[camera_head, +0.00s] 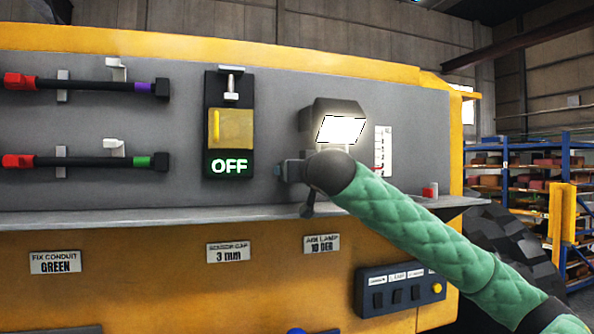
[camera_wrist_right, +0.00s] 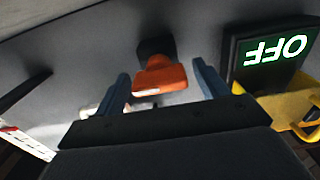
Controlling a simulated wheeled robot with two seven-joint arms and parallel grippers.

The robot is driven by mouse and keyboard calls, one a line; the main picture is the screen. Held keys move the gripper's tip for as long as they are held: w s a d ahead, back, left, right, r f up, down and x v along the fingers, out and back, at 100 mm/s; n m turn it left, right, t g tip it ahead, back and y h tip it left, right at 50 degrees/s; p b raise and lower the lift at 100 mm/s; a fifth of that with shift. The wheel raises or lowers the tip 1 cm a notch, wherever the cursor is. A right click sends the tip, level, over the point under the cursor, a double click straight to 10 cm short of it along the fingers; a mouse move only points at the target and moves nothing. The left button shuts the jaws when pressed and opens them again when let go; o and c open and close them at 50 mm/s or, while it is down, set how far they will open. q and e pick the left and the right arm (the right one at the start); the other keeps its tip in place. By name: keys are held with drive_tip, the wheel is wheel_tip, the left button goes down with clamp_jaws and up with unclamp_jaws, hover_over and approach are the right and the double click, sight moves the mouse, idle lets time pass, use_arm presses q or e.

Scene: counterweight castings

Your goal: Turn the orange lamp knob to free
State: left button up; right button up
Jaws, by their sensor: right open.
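The orange lamp knob (camera_wrist_right: 160,78) shows in the right wrist view, on a dark mount against the grey panel. In the head view it is hidden behind my right arm and gripper. My right gripper (camera_wrist_right: 161,72) is open, with one blue finger on each side of the knob. I see gaps between the knob and both fingers; whether they touch it lower down I cannot tell. In the head view the lit lamp (camera_head: 342,130) shines white just above my right wrist, and my right gripper (camera_head: 290,171) is seen side-on. My left gripper is not in view.
A switch box reading OFF (camera_head: 230,166) with a yellow cover is left of my right gripper. A white scale (camera_head: 383,152) is right of the lamp. A grey ledge (camera_head: 150,215) runs below. Two black conduits are at left; a button box (camera_head: 400,288) is lower right.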

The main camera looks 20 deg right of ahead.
drive_tip(key=c, duration=1)
